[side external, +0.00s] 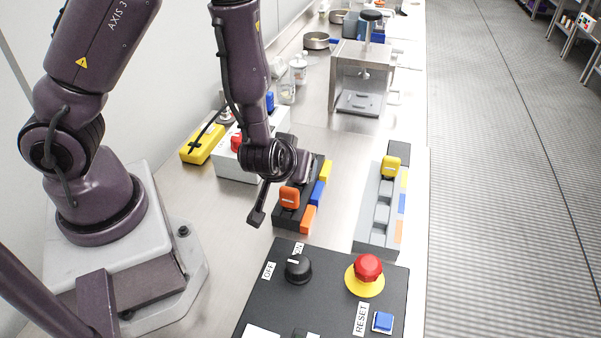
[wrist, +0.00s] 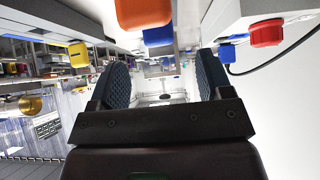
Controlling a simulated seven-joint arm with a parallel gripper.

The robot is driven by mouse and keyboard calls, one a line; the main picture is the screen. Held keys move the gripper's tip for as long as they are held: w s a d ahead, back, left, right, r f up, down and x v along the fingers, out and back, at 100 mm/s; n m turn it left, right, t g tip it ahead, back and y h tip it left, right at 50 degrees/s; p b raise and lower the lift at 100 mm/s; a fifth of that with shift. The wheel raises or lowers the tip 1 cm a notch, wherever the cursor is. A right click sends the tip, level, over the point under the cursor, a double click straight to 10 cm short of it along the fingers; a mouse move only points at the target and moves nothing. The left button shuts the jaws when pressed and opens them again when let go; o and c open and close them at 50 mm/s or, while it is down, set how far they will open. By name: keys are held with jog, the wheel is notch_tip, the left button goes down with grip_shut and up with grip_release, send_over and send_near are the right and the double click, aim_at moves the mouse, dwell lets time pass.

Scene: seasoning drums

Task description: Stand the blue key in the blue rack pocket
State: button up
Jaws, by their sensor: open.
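My gripper (side external: 290,165) is over the black rack (side external: 281,222) in the side view, its fingers hidden by my wrist. In the wrist view the gripper (wrist: 163,80) has its fingers spread with nothing between them. A blue block (wrist: 157,36), seemingly the blue key, shows behind the orange key (wrist: 143,12); the blue key cannot be made out in the side view. The orange key (side external: 289,197) stands at the black rack's near end. The grey rack (side external: 374,240) holds the yellow key (side external: 390,165) at its far end; its middle pocket, beside a blue label (side external: 401,203), looks empty.
A control panel (side external: 330,270) with a black knob and red stop button (side external: 368,268) stands in front. A white box (side external: 237,168) and yellow box (side external: 200,146) with cable lie left of the black rack. Bare bench separates the two racks.

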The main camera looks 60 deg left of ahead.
jog(key=x, duration=0.8)
jog(key=shift+w+f, duration=0.1)
jog(key=shift+f, duration=0.05)
jog(key=c, duration=1)
